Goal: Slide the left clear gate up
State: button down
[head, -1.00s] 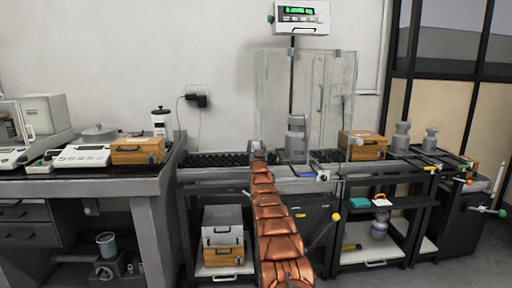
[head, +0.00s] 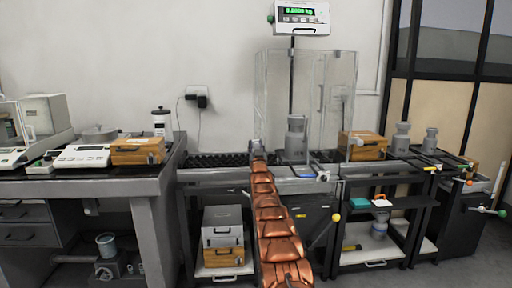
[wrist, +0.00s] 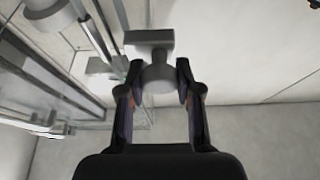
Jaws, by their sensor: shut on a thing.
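The clear gate (head: 273,90) on the left side of the clear enclosure stands above the roller conveyor. It looks lowered in the head view. My gripper (head: 257,149) is at the lower left edge of the enclosure, at the end of my copper arm. In the wrist view my gripper (wrist: 158,82) has its two dark fingers on either side of a round grey knob (wrist: 158,76). The knob has a flat grey plate at its far end. In the head view my arm and gripper hide the knob.
A grey metal weight (head: 296,138) stands inside the enclosure. A wooden box (head: 368,146) and several grey weights stand to the right. A weight display (head: 300,17) hangs above on a pole. The left bench (head: 80,187) stands beside the conveyor.

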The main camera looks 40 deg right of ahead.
dwell(0.3)
notch_tip(320, 180, up, 26)
jog(key=p, duration=1.7)
jog(key=shift+f+p, duration=0.25)
jog(key=shift+p, duration=0.15)
jog(key=shift+r, duration=0.15)
jog(key=c, duration=1.1)
grip_release()
jog(key=shift+f, duration=0.2)
jog(key=shift+s, duration=0.15)
